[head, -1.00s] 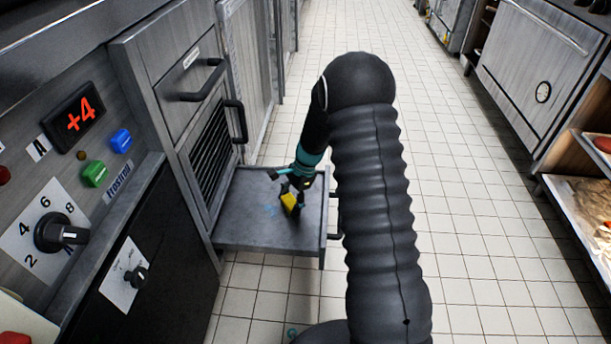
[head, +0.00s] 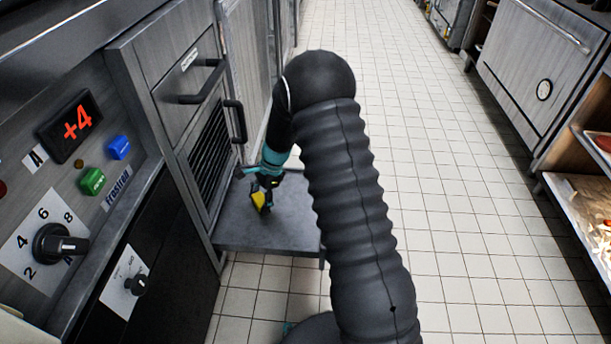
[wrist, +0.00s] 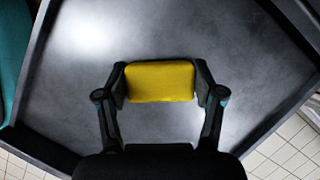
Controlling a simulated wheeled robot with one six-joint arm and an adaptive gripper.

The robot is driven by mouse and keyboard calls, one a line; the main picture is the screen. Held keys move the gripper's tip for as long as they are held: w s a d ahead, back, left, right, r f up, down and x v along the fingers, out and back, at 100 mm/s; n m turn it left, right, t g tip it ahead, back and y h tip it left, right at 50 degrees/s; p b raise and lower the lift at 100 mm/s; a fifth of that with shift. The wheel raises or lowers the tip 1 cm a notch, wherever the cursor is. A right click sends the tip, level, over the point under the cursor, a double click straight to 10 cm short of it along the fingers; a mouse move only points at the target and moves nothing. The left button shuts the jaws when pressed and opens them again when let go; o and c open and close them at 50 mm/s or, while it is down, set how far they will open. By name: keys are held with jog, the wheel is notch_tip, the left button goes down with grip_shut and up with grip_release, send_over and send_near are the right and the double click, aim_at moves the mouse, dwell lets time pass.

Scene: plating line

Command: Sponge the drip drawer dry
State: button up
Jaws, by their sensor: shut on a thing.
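The drip drawer (head: 287,225) is a shallow grey metal tray, pulled out low from the cabinet at left of centre in the head view. Its bare floor (wrist: 235,60) and raised rims fill much of the wrist view. My gripper (wrist: 160,85) is shut on a yellow sponge (wrist: 160,80), one finger at each end. In the head view the sponge (head: 258,200) is over the left-middle part of the drawer, at or just above the floor; contact cannot be told. No blue wet patch shows now. My arm covers the drawer's right side in the head view.
A cabinet drawer handle (head: 200,90), a louvred panel (head: 209,163) and an upright handle (head: 238,121) stand close behind the drip drawer. A control panel with a black knob (head: 55,244) is at left. The tiled floor (head: 450,240) to the right is clear.

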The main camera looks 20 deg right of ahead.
jog(key=shift+w+a+r+p, duration=0.1)
jog(key=shift+a+r+p, duration=0.05)
jog(key=shift+r+p, duration=0.55)
jog(key=shift+r, duration=0.6)
notch_tip(320, 180, up, 2)
jog(key=shift+r+p, duration=0.1)
jog(key=shift+p, duration=0.75)
jog(key=shift+r+p, duration=1.25)
jog(key=shift+r, duration=0.45)
jog(key=shift+f, duration=0.1)
